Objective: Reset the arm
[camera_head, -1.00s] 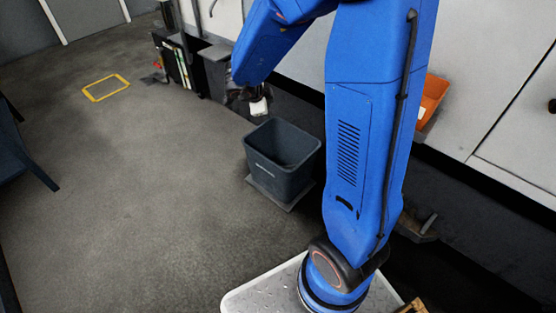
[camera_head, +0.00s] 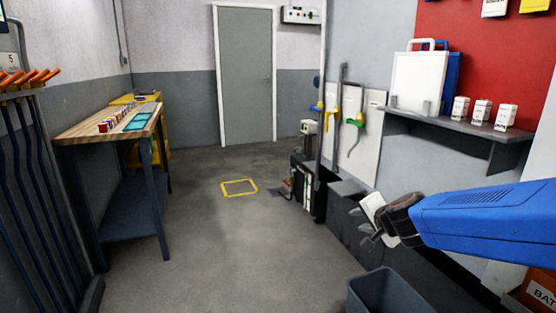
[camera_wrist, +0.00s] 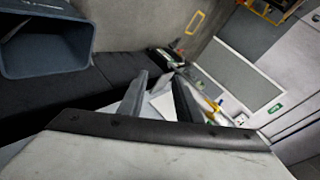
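My blue arm reaches in from the right edge of the head view. My gripper (camera_head: 368,230) is at its end, in the air, above and near the grey bin (camera_head: 385,292). In the wrist view, the two dark fingers of my gripper (camera_wrist: 158,92) stand apart with nothing between them. The bin (camera_wrist: 45,45) also shows at the upper left of the wrist view, off to the side of the fingers.
A workbench (camera_head: 100,132) with small coloured items stands at the left. A shelf (camera_head: 455,124) with white boxes is on the right wall above my arm. A yellow floor marking (camera_head: 239,188) lies in the clear middle floor, before a grey door (camera_head: 245,80).

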